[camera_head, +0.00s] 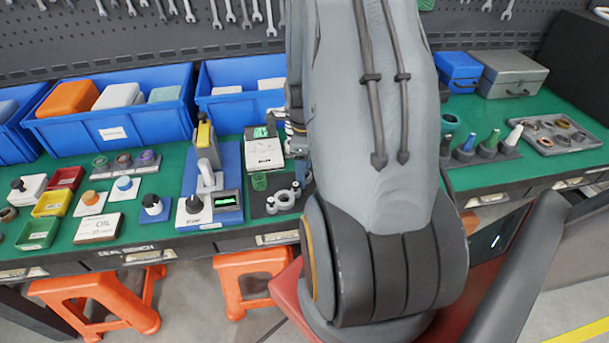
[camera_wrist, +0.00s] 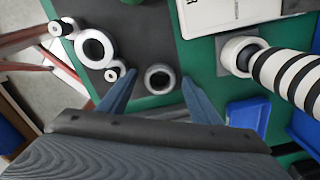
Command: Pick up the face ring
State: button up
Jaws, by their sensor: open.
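In the wrist view, a grey ring (camera_wrist: 149,77) with a dark centre lies flat on a dark mat (camera_wrist: 140,30). It looks like the face ring, though I cannot be certain which ring bears that name. My gripper (camera_wrist: 159,84) is open, its two blue-grey fingers spread on either side of this ring. I see no contact, and the height above the mat is unclear. A larger white ring (camera_wrist: 80,47) and a smaller white ring (camera_wrist: 108,74) lie left of it. In the head view, pale rings (camera_head: 286,198) show on the bench; my arm hides the gripper.
A white device (camera_wrist: 215,15) and a black-and-white striped cylinder (camera_wrist: 285,75) stand right of the mat in the wrist view. The green bench (camera_head: 150,200) also holds blue bins (camera_head: 110,128), small coloured trays and a ring tray (camera_head: 548,143). Orange stools (camera_head: 95,290) stand in front.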

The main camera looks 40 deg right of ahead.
jog(key=shift+c, duration=0.2)
jog(key=c, duration=1.1)
jog(key=shift+r, duration=0.15)
